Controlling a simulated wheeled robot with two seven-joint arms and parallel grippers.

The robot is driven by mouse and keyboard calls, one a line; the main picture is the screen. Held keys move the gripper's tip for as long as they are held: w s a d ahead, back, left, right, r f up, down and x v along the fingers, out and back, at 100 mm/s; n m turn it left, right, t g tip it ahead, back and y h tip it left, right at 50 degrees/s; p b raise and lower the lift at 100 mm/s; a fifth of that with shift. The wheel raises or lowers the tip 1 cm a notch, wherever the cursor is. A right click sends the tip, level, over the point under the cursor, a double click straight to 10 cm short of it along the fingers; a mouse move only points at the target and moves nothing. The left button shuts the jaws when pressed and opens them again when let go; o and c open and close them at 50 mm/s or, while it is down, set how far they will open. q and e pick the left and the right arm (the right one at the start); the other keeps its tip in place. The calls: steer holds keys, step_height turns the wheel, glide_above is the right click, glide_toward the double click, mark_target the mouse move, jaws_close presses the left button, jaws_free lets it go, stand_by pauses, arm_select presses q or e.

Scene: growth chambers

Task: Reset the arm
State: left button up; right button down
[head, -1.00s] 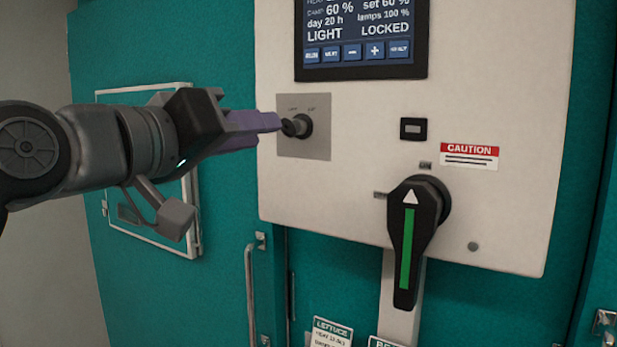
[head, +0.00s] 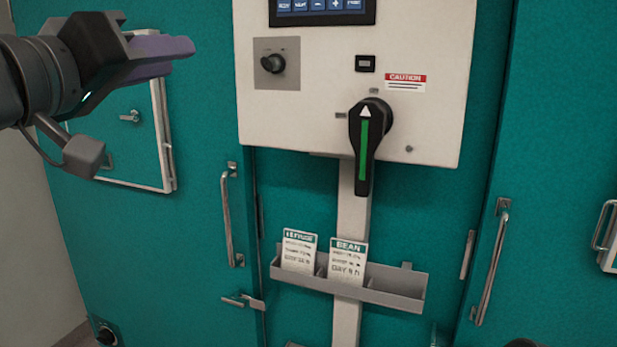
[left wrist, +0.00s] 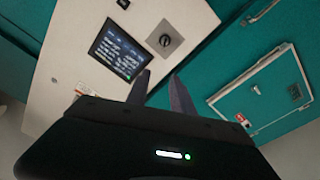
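My left gripper (head: 165,48) is at the upper left of the head view, left of the white control panel and apart from it. In the left wrist view its two fingers (left wrist: 160,90) stand apart with nothing between them, so it is open and empty. The panel's black key knob (head: 272,64) sits on a grey plate, clear of the fingers. It also shows in the left wrist view (left wrist: 165,40). My right gripper cannot be made out.
The control panel (head: 320,110) carries a screen (head: 320,8) and a large black handle with a green stripe (head: 365,145), pointing down. A grey rack (head: 395,287) below holds lettuce and bean cards. Teal doors with metal handles (head: 228,215) stand either side.

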arm_select(q)
steer(key=w+d+f+g+y, duration=0.1)
steer(key=w+f, duration=0.7)
steer(key=f, duration=0.4)
steer(key=w+d+f+g+y, duration=0.1)
steer(key=w+d+f, duration=0.1)
steer(key=w+f, duration=0.85)
step_height(320, 180, down, 29)
steer(key=d+g, duration=0.2)
steer(key=g, duration=0.2)
steer(key=s+d+f+g, duration=0.15)
steer(key=s+f, duration=0.25)
steer(key=f, duration=0.4)
steer(key=s+f+g, duration=0.2)
steer(key=s+f, duration=0.2)
steer(key=f, duration=0.4)
steer(key=s+d+f+g, duration=0.1)
steer(key=s+f+g, duration=0.1)
steer(key=s+f, duration=0.45)
steer(key=s+d+f+g, duration=0.2)
steer(key=s+f+g, duration=0.3)
steer(key=s+f, duration=1.1)
steer(key=s, duration=0.4)
steer(key=shift+f+y, duration=0.3)
